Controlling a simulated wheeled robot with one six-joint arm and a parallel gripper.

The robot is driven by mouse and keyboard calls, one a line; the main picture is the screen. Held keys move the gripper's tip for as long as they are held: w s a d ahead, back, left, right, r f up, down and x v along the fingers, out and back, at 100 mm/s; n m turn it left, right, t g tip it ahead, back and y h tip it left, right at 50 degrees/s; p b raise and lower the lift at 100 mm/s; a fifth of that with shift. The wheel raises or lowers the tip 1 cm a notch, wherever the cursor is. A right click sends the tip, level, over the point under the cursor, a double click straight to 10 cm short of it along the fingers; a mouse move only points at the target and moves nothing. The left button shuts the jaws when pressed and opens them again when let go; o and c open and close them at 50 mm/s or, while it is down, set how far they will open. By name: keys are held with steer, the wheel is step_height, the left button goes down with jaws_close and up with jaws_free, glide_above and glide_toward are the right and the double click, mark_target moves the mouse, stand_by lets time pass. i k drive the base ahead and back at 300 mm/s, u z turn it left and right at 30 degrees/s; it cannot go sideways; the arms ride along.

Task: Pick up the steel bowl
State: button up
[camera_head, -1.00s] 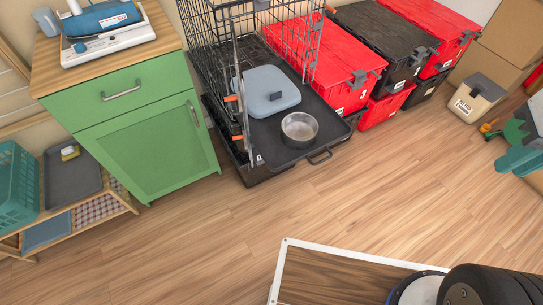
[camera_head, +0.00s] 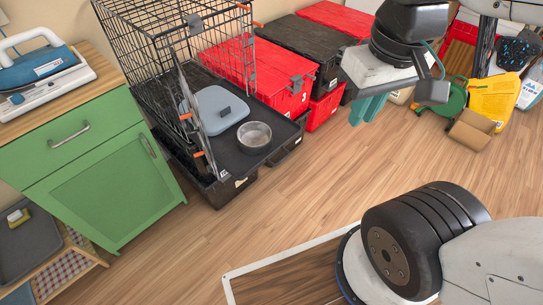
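The steel bowl (camera_head: 254,138) is a round, shiny metal bowl, upright and looking empty. It stands on the black pulled-out tray (camera_head: 235,160) in front of the wire crate, near the tray's outer corner. My gripper (camera_head: 368,109), with teal fingers, hangs in the air at upper right, to the right of the bowl and apart from it. Its fingers overlap from this side, so their gap cannot be judged. Nothing shows held in it.
The wire crate (camera_head: 160,45) rises behind. Red totes (camera_head: 265,80) and black totes (camera_head: 310,45) stack to the right. A green cabinet (camera_head: 100,185) stands left.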

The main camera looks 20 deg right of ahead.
mark_target(253, 138)
steer(key=z, duration=2.15)
steer(key=k, duration=0.9)
steer(key=u, duration=1.3)
steer(key=i, duration=0.5)
steer(key=z, duration=0.05)
